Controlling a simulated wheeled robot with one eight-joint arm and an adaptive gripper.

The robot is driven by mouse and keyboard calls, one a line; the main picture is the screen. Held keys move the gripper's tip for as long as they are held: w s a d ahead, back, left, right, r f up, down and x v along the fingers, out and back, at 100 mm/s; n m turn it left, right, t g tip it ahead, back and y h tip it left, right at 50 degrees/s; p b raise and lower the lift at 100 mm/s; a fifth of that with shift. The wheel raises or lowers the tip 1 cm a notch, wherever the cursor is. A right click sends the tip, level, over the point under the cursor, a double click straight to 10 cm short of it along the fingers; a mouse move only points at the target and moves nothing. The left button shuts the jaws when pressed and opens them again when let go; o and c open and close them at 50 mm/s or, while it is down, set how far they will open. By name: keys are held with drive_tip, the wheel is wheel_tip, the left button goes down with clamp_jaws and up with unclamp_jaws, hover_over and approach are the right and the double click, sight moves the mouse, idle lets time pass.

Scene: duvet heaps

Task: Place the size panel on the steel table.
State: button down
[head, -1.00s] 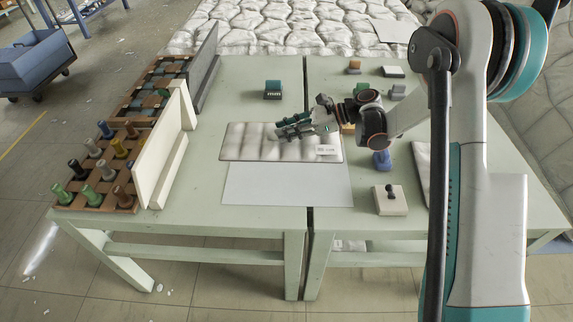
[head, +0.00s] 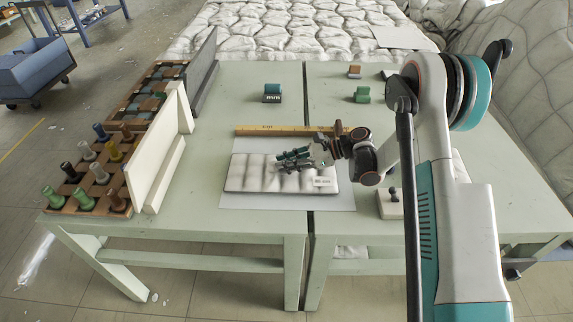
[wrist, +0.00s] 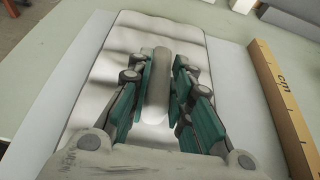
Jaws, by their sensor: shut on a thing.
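The size panel (head: 262,176) is a pale quilted pad with a dark edge and a small white label at its lower right. My gripper (head: 278,162) is shut on a raised ridge in the middle of the panel. In the wrist view the two teal-lined fingers (wrist: 157,92) pinch that ridge, with the panel (wrist: 110,60) spread level beneath. The panel is over a white sheet (head: 240,200) on the pale green steel table (head: 200,180). I cannot tell whether its underside touches the sheet.
A wooden ruler (head: 280,130), also in the wrist view (wrist: 285,105), lies behind the panel. Upright white boards (head: 155,165) and a peg rack (head: 95,190) stand at the left. A teal block (head: 272,90) is at the back. A gap (head: 306,250) parts the two tables.

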drive_tip(key=shift+r, duration=0.1)
drive_tip(key=shift+f, duration=0.2)
drive_tip(key=c, duration=1.4)
unclamp_jaws()
drive_tip(key=shift+c, duration=0.2)
drive_tip(key=shift+r, duration=0.2)
